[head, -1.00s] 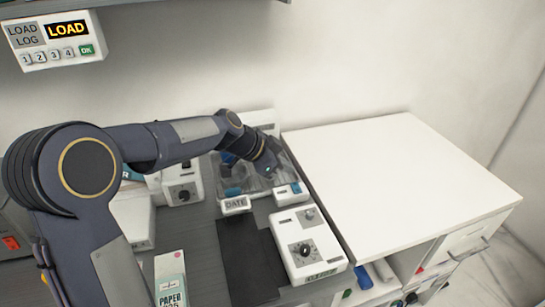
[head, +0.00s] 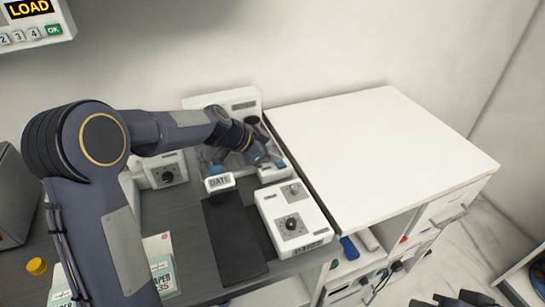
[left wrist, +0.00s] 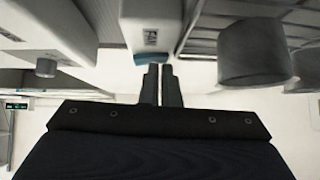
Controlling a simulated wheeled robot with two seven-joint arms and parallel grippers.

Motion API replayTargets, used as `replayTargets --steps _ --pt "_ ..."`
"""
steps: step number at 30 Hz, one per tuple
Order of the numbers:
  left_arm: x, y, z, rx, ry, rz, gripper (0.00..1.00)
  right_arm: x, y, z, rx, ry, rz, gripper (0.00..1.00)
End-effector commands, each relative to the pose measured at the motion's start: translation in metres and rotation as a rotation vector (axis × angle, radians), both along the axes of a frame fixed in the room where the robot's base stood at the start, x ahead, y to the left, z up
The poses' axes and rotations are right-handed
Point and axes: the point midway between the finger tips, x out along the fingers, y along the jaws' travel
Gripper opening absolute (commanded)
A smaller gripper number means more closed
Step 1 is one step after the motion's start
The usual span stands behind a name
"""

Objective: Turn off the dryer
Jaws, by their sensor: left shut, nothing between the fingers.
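No label that reads dryer is legible. A white box with a dark knob (head: 291,224) and a small silver part stands on the grey counter, right of a dark mat. A second white knob unit (head: 166,170) stands behind my left arm. My left gripper (head: 262,162) points down over a white unit (head: 235,97) at the back, whose front my arm partly hides. In the left wrist view the shut, empty fingers (left wrist: 160,84) are close to a blue part (left wrist: 153,58) on a white housing (left wrist: 151,22); contact is unclear. I cannot make out my right gripper.
A wide white cabinet top (head: 390,155) to the right is bare. A LOAD panel (head: 35,20) hangs upper left. Dark shapes are cut off at the bottom right.

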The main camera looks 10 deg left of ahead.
Motion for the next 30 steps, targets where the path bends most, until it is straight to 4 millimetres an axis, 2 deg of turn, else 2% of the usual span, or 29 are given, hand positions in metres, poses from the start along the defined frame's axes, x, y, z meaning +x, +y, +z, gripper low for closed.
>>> replayTargets --steps 8,18,30 --pt "-0.003 -0.001 -0.004 0.008 0.005 -0.002 0.0 0.0 0.0 0.0 0.0 -0.001 0.0 0.2" --pt "-0.016 -0.009 -0.004 0.008 0.009 -0.006 0.0 0.0 0.0 -0.008 0.0 -0.001 0.0 0.2" --pt "-0.016 -0.011 0.002 0.007 0.007 -0.006 0.0 0.0 0.0 -0.005 0.0 -0.001 0.0 0.2"
